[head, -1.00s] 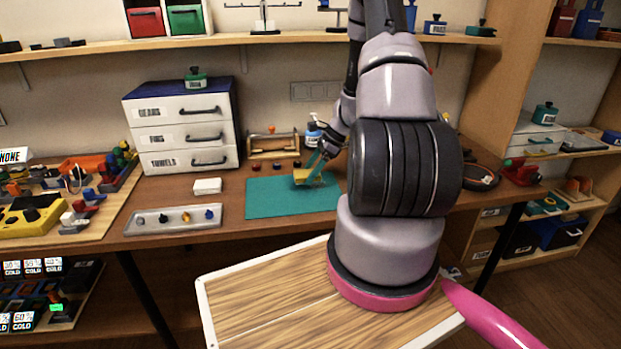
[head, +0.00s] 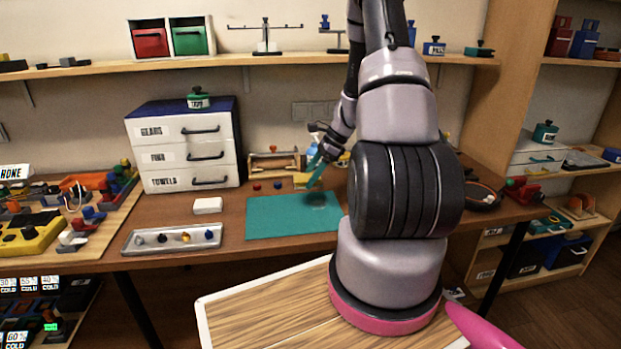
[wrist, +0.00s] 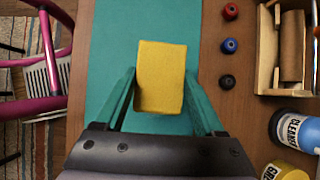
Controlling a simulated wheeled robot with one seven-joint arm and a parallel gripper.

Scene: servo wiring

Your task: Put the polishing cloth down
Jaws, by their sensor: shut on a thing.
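The polishing cloth is a yellow rectangular piece; in the wrist view the cloth (wrist: 161,77) sits between the two teal fingers of my gripper (wrist: 160,100), which is shut on it. In the head view the cloth (head: 301,179) shows small beside my gripper (head: 314,174), above the back part of the teal mat (head: 270,222). A dark shadow lies on the mat below and to the right, so the cloth appears held above it. Part of the cloth is hidden behind the fingers in the head view.
A white block (head: 208,205) and a grey tray (head: 150,240) with small knobs lie left of the mat. A drawer unit (head: 185,155) stands behind them. Small balls (wrist: 229,46), a wooden holder (wrist: 268,50) and a cleaner bottle (wrist: 296,130) are close by. The mat's front is clear.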

